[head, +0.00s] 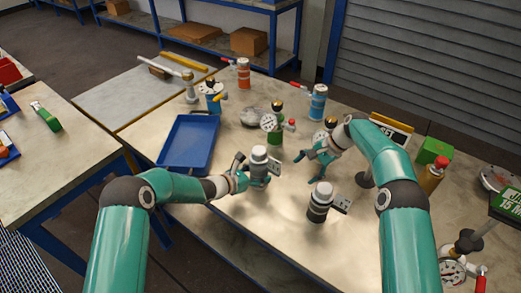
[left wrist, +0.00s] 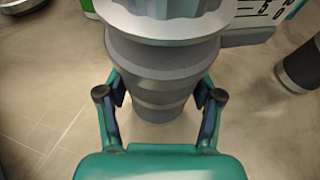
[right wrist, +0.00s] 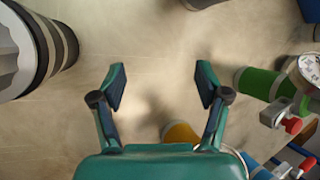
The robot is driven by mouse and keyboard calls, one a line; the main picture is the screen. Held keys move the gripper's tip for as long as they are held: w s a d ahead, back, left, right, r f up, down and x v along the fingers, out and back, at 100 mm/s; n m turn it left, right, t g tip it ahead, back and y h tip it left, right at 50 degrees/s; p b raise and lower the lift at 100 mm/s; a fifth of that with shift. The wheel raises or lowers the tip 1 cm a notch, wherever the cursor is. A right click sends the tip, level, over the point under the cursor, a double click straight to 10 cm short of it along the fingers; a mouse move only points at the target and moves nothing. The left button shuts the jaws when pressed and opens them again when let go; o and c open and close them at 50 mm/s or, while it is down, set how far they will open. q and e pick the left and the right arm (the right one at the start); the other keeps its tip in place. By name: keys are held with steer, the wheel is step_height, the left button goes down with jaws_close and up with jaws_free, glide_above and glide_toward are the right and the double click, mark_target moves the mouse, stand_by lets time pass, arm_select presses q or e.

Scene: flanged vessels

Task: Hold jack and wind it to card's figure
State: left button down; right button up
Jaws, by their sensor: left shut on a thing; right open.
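A grey screw jack (head: 259,163) with a ribbed head stands upright on the steel table. My left gripper (head: 250,180) is shut around its body; the left wrist view shows the fingers on both sides of the stepped grey body (left wrist: 158,75). A white scale plate (left wrist: 262,18) with black marks juts from its side. A second jack (head: 320,202), darker with a pale top, stands apart to the right. My right gripper (head: 322,152) is open and empty above the table, behind and right of the held jack. The card (head: 391,129) reads "SET"; my right arm hides its figure.
A blue tray (head: 189,143) lies left of the held jack. A green valve body with a gauge (head: 275,128) stands behind it. Orange (head: 243,74) and blue (head: 318,102) cylinders stand farther back. A green box (head: 434,150) is at the right. The table's front is mostly clear.

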step_height(320, 180, up, 3)
steer(key=a+n+h, duration=0.2)
steer(key=n+h, duration=0.2)
steer(key=n, duration=0.1)
steer(key=n+t+h, duration=0.2)
steer(key=n+t, duration=0.2)
steer(key=n, duration=0.3)
glide_toward(259, 151)
steer(key=x, duration=1)
steer(key=shift+r, duration=0.1)
steer(key=c, duration=1.2)
steer(key=shift+y, duration=0.3)
